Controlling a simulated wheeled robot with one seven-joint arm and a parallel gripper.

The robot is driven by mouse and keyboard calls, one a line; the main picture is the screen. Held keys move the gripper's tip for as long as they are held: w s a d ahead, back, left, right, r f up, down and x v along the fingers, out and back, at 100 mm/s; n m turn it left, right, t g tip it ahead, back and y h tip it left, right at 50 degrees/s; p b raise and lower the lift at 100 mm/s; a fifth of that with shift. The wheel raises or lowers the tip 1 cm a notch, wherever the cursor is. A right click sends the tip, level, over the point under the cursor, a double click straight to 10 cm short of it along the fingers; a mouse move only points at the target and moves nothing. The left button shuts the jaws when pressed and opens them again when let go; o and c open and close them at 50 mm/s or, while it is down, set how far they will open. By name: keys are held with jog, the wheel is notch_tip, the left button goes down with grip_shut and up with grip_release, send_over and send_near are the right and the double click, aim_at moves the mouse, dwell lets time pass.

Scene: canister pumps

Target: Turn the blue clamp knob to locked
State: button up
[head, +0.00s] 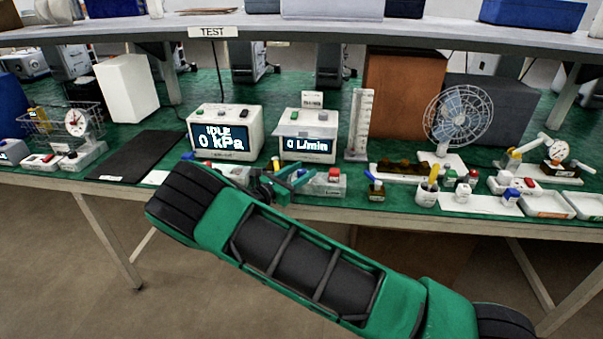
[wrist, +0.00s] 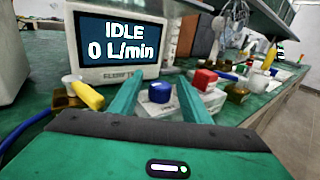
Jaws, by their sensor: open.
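A blue knob (wrist: 161,92) sits upright on a pale block in the wrist view, between and beyond the tips of my gripper's fingers (wrist: 159,82). My gripper is open, with one green finger on each side of the knob in that picture. I cannot tell whether either finger touches it. In the head view my gripper (head: 291,180) is at the front edge of the bench, below the flow display (head: 307,145). The blue knob is not clearly visible there, being small and partly behind my gripper. Its locked or unlocked mark cannot be read.
A red knob (wrist: 203,78) on a pale block stands just right of the blue one. A yellow-handled brass fitting (wrist: 88,95) and a blue hose (wrist: 25,127) lie to the left. A pressure display (head: 225,133), fan (head: 458,118) and several small items crowd the bench.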

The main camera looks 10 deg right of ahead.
jog(key=v, duration=1)
jog(key=shift+a, duration=0.2)
jog(key=shift+s, duration=0.1)
